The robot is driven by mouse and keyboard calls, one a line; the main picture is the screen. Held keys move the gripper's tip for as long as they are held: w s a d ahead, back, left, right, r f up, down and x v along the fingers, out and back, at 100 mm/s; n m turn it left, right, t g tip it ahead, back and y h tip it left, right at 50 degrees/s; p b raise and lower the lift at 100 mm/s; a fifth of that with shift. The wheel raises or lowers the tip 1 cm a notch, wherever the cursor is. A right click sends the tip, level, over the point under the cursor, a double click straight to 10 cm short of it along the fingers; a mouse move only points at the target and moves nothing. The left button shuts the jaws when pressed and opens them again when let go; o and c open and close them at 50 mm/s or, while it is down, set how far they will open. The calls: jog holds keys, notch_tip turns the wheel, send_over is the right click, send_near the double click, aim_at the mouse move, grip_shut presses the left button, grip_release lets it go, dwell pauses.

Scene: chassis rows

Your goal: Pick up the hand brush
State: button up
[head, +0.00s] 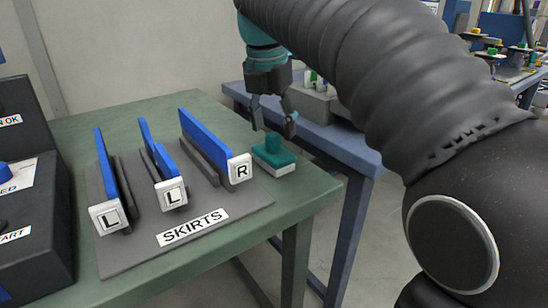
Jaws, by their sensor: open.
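The hand brush (274,155) lies on the green table near its right edge, just right of the skirts board. It has a teal back with a raised grip and pale bristles below. My gripper (273,130) is open and points down, with its fingertips right above the brush, one to each side of its grip. Whether the fingers touch the brush cannot be told from this view.
The grey SKIRTS board (222,206) holds blue strips with white L and R tags, left of the brush. A black button box (30,200) stands at the far left. A blue table (337,153) with grey bins stands behind right.

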aim_at(273, 134)
jog(key=shift+w+f, duration=0.15)
jog(key=shift+f, duration=0.6)
jog(key=shift+w+f, duration=0.1)
jog(key=shift+f, duration=0.65)
grip_shut()
jog(key=shift+r, duration=0.65)
jog(key=r, duration=0.2)
jog(key=d+r, duration=0.1)
jog(key=shift+s+r+p, duration=0.3)
jog(key=shift+s, duration=0.05)
jog(key=s+d+r, duration=0.6)
jog(key=s+d, duration=0.1)
jog(key=shift+d, duration=0.35)
